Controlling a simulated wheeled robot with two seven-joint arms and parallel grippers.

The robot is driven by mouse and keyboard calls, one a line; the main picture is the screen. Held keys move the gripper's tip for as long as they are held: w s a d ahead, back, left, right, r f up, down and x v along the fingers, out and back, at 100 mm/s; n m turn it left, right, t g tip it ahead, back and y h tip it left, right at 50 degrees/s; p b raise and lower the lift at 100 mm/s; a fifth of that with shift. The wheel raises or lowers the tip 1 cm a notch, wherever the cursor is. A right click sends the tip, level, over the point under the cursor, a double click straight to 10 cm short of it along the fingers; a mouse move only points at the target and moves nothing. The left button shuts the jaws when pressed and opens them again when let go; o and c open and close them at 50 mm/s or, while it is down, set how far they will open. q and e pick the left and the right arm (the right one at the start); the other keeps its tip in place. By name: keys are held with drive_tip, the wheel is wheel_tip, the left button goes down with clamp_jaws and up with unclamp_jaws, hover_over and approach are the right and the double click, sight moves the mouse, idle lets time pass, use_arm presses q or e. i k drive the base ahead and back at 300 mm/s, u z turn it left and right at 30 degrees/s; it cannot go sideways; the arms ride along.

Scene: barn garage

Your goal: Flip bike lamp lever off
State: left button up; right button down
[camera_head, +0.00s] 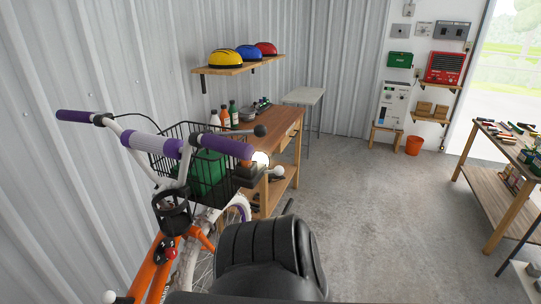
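An orange bike (157,268) stands at the left, with purple handlebar grips (228,147) and a black wire basket (182,135) at its front. A bright white round light, which looks like the bike lamp (261,158), glows just beyond the right grip. A dark box-like part (249,172) is right below it. A dark lever with a round knob (260,130) sticks out to the right above the right grip. I cannot tell whether this is the lamp's lever. Neither of my grippers is in view.
A wooden workbench (275,135) with bottles stands behind the basket. A shelf (238,67) holds helmets. Another bench (490,185) with tools is at the right. The concrete floor (375,215) between is clear.

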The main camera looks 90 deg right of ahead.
sight(278, 171)
drive_tip(key=z, duration=2.8)
drive_tip(key=i, duration=0.45)
drive_tip(key=u, duration=0.65)
drive_tip(key=k, duration=1.05)
drive_tip(key=z, duration=1.5)
drive_tip(key=i, duration=0.5)
drive_tip(key=u, duration=0.05)
